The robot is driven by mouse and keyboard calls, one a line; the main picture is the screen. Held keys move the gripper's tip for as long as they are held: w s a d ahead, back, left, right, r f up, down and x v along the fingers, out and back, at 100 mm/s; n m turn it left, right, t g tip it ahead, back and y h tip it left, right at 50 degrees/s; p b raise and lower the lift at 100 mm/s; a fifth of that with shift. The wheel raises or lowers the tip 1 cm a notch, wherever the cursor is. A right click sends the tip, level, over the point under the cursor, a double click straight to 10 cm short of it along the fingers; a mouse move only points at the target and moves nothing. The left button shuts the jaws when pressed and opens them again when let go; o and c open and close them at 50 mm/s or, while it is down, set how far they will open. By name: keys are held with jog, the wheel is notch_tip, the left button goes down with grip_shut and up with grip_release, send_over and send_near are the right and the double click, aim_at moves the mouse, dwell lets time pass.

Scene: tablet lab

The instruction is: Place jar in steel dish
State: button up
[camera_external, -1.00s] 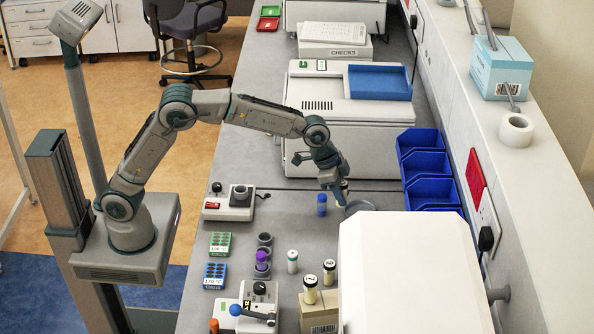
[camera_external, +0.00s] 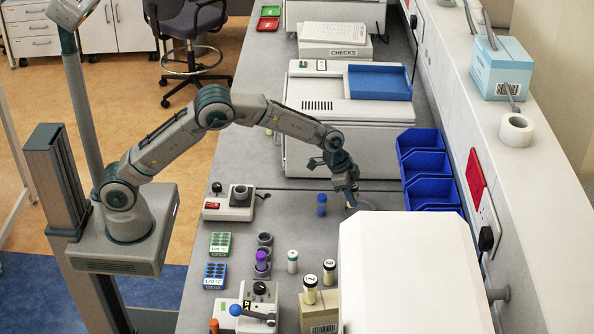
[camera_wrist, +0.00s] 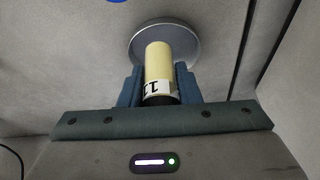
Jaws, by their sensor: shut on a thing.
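The jar (camera_wrist: 158,62) has a pale yellow body, a white label with dark print and a black end. My gripper (camera_wrist: 158,84) is shut on it, with a blue finger on each side. The round steel dish (camera_wrist: 192,42) lies on the bench, and the jar covers part of it in the wrist view. The jar's far end overlaps the inside of the dish there; whether it touches the bottom I cannot tell. In the external view my gripper (camera_external: 352,202) points down at the dish, beside the white machine. The jar is hard to make out there.
A white machine (camera_external: 410,265) stands close on the near side. Blue bins (camera_external: 425,165) stand to the right. A blue-capped vial (camera_external: 322,204) stands just left of my gripper. Other jars (camera_external: 310,285) and a white vial (camera_external: 292,261) stand nearer the camera.

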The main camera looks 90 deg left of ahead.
jog(key=shift+f, duration=0.5)
jog(key=shift+f+b, duration=0.4)
jog(key=shift+b, duration=0.1)
jog(key=shift+f+b, duration=0.25)
jog(key=shift+b, duration=0.1)
jog(key=shift+r, duration=0.1)
jog(key=o, duration=1)
